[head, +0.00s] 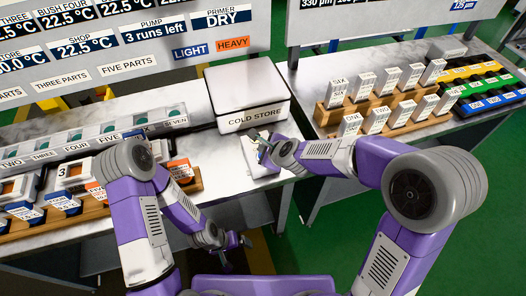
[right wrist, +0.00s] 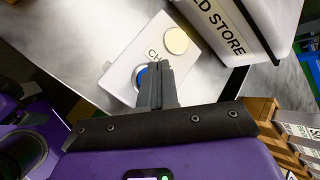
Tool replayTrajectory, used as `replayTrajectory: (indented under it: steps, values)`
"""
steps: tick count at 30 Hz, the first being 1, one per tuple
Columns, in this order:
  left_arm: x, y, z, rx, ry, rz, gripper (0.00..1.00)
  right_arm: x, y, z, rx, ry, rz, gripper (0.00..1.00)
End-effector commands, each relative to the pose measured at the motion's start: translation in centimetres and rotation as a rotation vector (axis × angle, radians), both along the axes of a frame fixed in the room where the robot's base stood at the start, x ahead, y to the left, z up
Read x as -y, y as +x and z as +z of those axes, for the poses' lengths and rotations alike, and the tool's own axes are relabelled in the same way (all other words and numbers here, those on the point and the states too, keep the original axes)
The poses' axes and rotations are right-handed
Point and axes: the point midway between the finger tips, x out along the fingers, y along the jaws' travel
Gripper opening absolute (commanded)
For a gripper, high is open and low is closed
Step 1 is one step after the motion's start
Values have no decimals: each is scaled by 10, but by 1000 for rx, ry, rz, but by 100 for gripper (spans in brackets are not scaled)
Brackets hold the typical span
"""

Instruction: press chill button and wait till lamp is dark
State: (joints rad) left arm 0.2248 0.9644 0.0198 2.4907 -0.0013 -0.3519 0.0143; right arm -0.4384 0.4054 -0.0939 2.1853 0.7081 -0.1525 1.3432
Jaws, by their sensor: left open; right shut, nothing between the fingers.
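A small white box with a label that starts "CH" (right wrist: 155,52) lies on the metal table; the rest of the label is hidden. On it are a round pale cream lamp (right wrist: 176,41) and a blue button (right wrist: 140,76) with a light rim. The lamp looks pale, not dark. My right gripper (right wrist: 160,70) is shut and empty, its fingertips over the button and partly hiding it; I cannot tell whether they touch. In the head view my right gripper (head: 266,146) is at the box (head: 262,165). My left gripper (head: 238,243) is open and empty, low in front of the table.
The white cold store (head: 247,92) stands right behind the button box. Wooden racks with labelled blocks (head: 375,110) and coloured bins (head: 490,88) are on the right table. A grey strip with numbered slots (head: 90,142) and more blocks are on the left.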

Motion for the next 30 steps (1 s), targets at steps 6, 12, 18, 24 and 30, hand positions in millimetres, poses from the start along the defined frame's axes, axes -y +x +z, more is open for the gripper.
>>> replayTrajectory:
  steps: [6,12,18,24,30]
  values:
    - [0,0,0,0,0,0,96,0,0,1,1,1,0,0]
    - [0,0,5,0,0,0,96,0,0,5,1,1,0,0]
    - [0,0,24,0,0,0,96,0,0,25,1,1,0,0]
    - [0,0,44,0,0,0,96,0,0,46,1,1,-1,0]
    - [0,0,51,0,0,0,96,0,0,52,1,1,0,0]
